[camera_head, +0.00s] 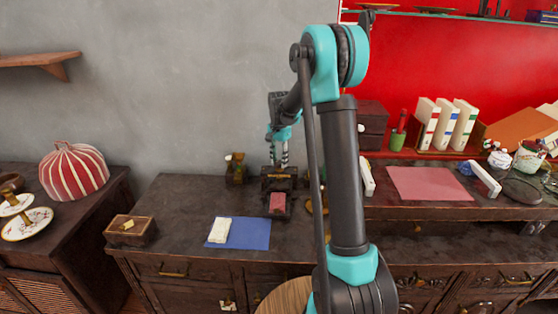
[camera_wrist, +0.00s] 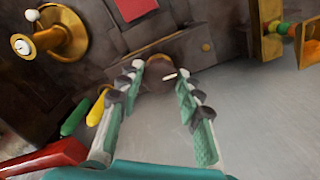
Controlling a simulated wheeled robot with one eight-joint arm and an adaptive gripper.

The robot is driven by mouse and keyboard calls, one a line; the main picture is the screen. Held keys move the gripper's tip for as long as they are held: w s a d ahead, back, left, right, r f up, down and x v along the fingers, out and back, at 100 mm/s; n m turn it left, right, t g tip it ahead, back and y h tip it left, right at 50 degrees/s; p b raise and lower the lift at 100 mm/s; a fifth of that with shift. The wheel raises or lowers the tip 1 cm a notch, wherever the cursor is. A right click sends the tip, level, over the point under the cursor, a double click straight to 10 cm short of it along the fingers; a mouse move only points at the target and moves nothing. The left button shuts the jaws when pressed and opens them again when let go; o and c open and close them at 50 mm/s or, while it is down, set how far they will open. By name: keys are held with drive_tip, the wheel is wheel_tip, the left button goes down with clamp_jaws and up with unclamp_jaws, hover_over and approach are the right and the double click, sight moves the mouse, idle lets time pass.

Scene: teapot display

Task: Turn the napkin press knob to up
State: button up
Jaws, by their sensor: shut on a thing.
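The napkin press (camera_head: 278,184) is a dark device with a red cloth (camera_head: 277,202) on its front, standing at the back of the dark wooden cabinet against the grey wall. My gripper (camera_head: 279,163) points down at its top. In the wrist view my gripper (camera_wrist: 160,72) has one fingertip on each side of a round, dark knob (camera_wrist: 158,78) with a brass-coloured upper edge and a short white mark pointing right. It is shut on this knob, whose sides are partly hidden by the fingers. The red cloth also shows in the wrist view (camera_wrist: 133,8).
A brass wheel (camera_wrist: 62,36) and several coloured handles are left in the wrist view; a brass stand (camera_wrist: 305,40) is right. A blue mat (camera_head: 250,234) with a white cloth (camera_head: 220,230) lies in front, and a wooden box (camera_head: 131,230) stands left.

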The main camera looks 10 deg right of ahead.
drive_tip(key=n, duration=0.4)
drive_tip(key=shift+n, duration=0.3)
drive_tip(key=n, duration=0.4)
drive_tip(key=shift+n, duration=0.3)
drive_tip(key=n, duration=0.4)
drive_tip(key=shift+d+n, duration=0.1)
drive_tip(key=shift+n, duration=0.2)
drive_tip(key=n, duration=0.4)
drive_tip(key=shift+n, duration=0.3)
drive_tip(key=o, duration=1.2)
drive_tip(key=shift+c, duration=0.2)
drive_tip(key=shift+r, duration=0.15)
